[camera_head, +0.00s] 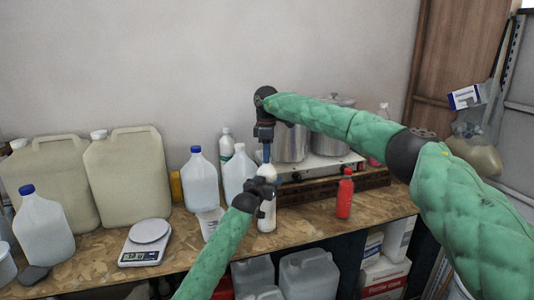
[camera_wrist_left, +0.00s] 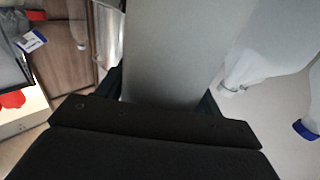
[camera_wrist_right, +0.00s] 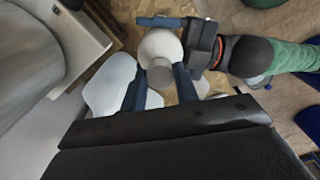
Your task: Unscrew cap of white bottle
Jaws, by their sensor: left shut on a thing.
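The white bottle (camera_head: 267,217) stands upright near the front edge of the wooden bench. My left gripper (camera_head: 264,188) is shut on its upper body, which fills the middle of the left wrist view (camera_wrist_left: 184,50). My right gripper (camera_head: 266,154) points straight down above the bottle. In the right wrist view the bottle's grey-white cap (camera_wrist_right: 160,76) lies between the two blue fingers of the right gripper (camera_wrist_right: 160,82), with a visible gap on each side. The fingers are apart, and I cannot tell how far down they reach beside the cap.
A red bottle (camera_head: 345,196) stands to the right. Steel pots (camera_head: 290,143) on a stove (camera_head: 318,164) are behind the right gripper. Blue-capped jugs (camera_head: 199,181) and a white cup (camera_head: 209,223) are to the left, with a scale (camera_head: 146,242) farther left.

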